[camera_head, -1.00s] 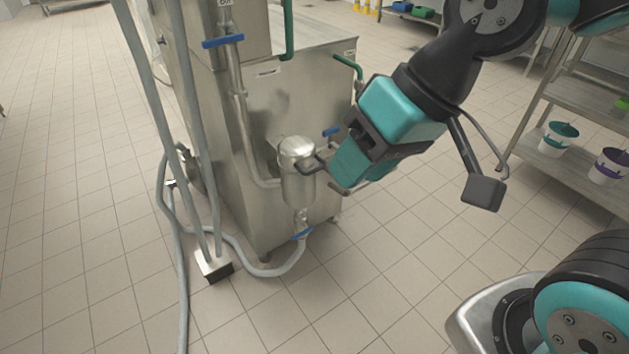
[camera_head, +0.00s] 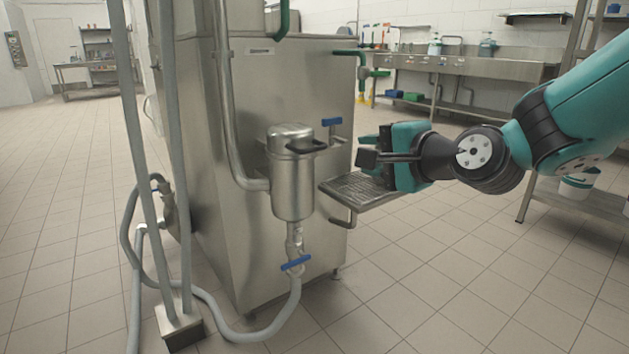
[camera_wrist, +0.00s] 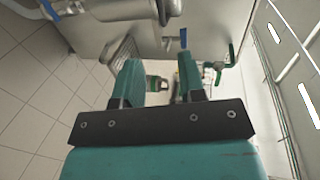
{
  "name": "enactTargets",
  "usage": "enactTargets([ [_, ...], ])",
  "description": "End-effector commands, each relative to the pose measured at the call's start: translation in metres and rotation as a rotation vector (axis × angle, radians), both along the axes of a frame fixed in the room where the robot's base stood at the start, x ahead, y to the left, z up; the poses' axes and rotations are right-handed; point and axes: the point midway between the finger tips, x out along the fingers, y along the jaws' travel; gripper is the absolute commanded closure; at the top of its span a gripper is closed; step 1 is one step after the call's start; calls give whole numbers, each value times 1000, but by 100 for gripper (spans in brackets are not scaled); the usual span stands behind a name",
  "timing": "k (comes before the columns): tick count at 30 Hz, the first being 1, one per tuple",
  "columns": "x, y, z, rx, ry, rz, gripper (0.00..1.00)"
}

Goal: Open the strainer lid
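The strainer (camera_head: 292,185) is an upright steel cylinder on a pipe beside the steel machine. Its lid (camera_head: 288,133) sits on top and looks closed, with a dark handle (camera_head: 306,147) sticking out to the right. My teal and dark gripper (camera_head: 378,155) is to the right of the strainer, apart from the handle, at about lid height. In the wrist view my two fingers (camera_wrist: 160,80) are spread with a gap, open and empty. Part of the strainer (camera_wrist: 135,10) shows at the top edge of the wrist view. The lid's far side is hidden.
A blue valve handle (camera_head: 331,122) and a perforated steel tray (camera_head: 358,190) are on the machine (camera_head: 250,80), close to my gripper. A lower blue valve (camera_head: 295,264) and grey hoses (camera_head: 225,325) are below and left. Tiled floor (camera_head: 480,290) is free at the front right.

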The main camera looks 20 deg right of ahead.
Motion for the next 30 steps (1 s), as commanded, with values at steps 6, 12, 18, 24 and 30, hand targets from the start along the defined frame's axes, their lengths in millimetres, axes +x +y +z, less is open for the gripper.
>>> enactTargets([
  [6, 7, -2, 1, 23, -8, -11, 63],
  [12, 18, 3, 2, 24, -6, 1, 63],
  [18, 27, 5, -1, 24, -1, -11, 63],
  [24, 39, 11, -4, 24, -6, -3, 63],
  [30, 49, 14, -7, 23, -7, -3, 63],
])
